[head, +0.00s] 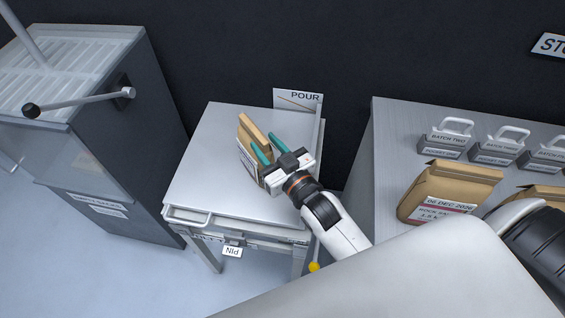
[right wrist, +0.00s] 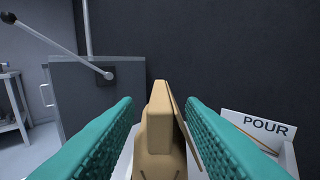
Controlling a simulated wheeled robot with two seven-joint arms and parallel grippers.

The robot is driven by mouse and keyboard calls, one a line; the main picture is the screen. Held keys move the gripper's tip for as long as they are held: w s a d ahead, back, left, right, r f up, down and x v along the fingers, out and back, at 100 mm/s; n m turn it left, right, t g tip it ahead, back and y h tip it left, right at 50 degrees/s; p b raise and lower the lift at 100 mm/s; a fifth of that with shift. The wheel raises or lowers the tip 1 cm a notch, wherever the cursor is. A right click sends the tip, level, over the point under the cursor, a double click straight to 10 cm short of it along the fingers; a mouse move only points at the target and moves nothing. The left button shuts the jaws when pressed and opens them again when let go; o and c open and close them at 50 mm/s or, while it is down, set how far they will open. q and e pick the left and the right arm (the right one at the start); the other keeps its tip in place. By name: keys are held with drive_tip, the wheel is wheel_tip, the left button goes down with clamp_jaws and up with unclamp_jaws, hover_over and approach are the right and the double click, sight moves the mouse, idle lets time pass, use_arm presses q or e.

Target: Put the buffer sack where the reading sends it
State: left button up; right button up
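A tan paper sack (head: 247,147) with a printed label stands upright on the light grey table (head: 205,150) in the middle of the head view. My right gripper (head: 271,153) is at this sack, its teal fingers pointing toward it. In the right wrist view the sack (right wrist: 160,130) is between the two fingers, with gaps visible on both sides. The right gripper is open. Another tan sack (head: 449,192), labelled with a 2026 December date and rock salt, stands on the right counter. My left gripper is not in view.
A POUR sign (head: 298,98) stands at the table's back right. A dark hopper cabinet (head: 125,110) with a grid top and lever (head: 80,101) is at left. Several grey batch weights (head: 446,138) with handles stand on the right counter (head: 390,150). The table's left part is clear.

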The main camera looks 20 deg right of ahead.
drive_tip(key=s+d, duration=0.1)
drive_tip(key=s, duration=0.6)
drive_tip(key=shift+s+d+b, duration=0.25)
drive_tip(key=shift+s+b, duration=0.05)
drive_tip(key=shift+b, duration=0.1)
